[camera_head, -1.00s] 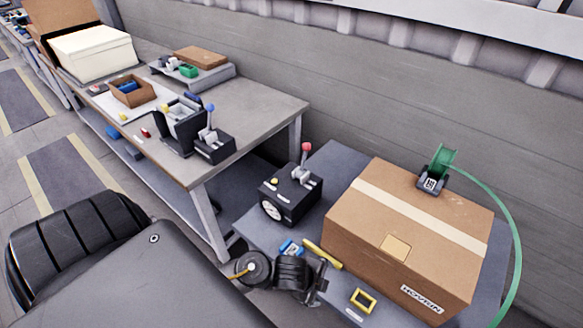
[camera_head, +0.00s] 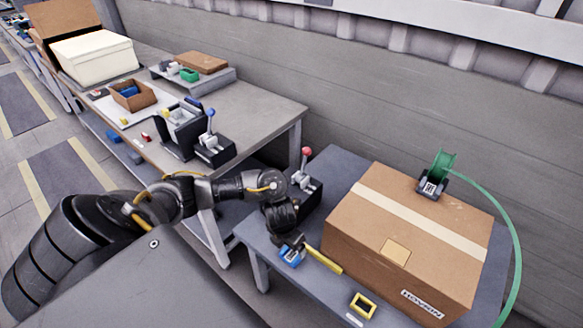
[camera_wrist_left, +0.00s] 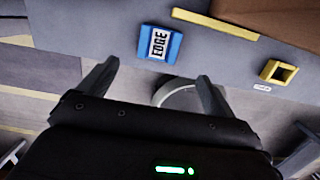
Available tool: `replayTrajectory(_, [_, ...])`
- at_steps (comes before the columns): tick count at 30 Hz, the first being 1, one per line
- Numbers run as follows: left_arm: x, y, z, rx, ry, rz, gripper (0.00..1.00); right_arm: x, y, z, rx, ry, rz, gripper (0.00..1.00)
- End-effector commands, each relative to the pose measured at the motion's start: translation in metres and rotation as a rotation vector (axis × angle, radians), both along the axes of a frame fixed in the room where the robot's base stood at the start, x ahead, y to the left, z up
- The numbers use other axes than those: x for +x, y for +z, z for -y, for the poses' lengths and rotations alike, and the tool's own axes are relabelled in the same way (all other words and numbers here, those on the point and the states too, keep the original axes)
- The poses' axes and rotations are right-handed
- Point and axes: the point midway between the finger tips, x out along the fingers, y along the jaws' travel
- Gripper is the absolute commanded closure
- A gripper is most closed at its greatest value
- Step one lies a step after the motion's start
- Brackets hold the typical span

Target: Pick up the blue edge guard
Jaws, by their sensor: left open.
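The blue edge guard (camera_head: 290,258) lies on the near left part of the grey table, partly covered by my left gripper in the head view. In the left wrist view the blue edge guard (camera_wrist_left: 149,47) shows a white label reading EDGE. My left gripper (camera_head: 291,243) is above it, pointing down. In the left wrist view the left gripper (camera_wrist_left: 157,71) is open and empty, with the guard beyond its fingertips, roughly centred between them. The exact height gap is hard to tell. My right gripper is not in view.
A yellow bar (camera_head: 323,260) lies close to the guard's right. A large cardboard box (camera_head: 380,215) stands right of it, with a yellow square frame (camera_head: 363,305) in front. A black box with a red-knobbed lever (camera_head: 307,185) stands behind the gripper.

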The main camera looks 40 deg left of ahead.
Motion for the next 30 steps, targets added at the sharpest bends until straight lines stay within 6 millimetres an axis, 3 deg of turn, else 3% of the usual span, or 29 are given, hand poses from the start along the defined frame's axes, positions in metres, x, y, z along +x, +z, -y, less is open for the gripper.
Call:
replayTrajectory(1, [0.0, -0.013, 0.001, -0.002, 0.004, -0.003, 0.09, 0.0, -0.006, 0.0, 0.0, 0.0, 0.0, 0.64])
replayTrajectory(6, [0.004, -0.036, 0.0, -0.002, 0.005, -0.002, 0.09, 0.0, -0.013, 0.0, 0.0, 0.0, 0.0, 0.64])
replayTrajectory(15, [0.008, -0.047, 0.0, -0.002, 0.005, 0.001, 0.09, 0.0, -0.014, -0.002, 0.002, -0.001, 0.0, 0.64])
replayTrajectory(24, [0.018, -0.088, -0.004, -0.002, 0.007, -0.001, 0.09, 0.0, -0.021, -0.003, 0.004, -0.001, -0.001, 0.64])
replayTrajectory(30, [0.02, -0.095, -0.004, -0.002, 0.005, 0.001, 0.09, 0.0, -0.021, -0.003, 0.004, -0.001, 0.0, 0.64])
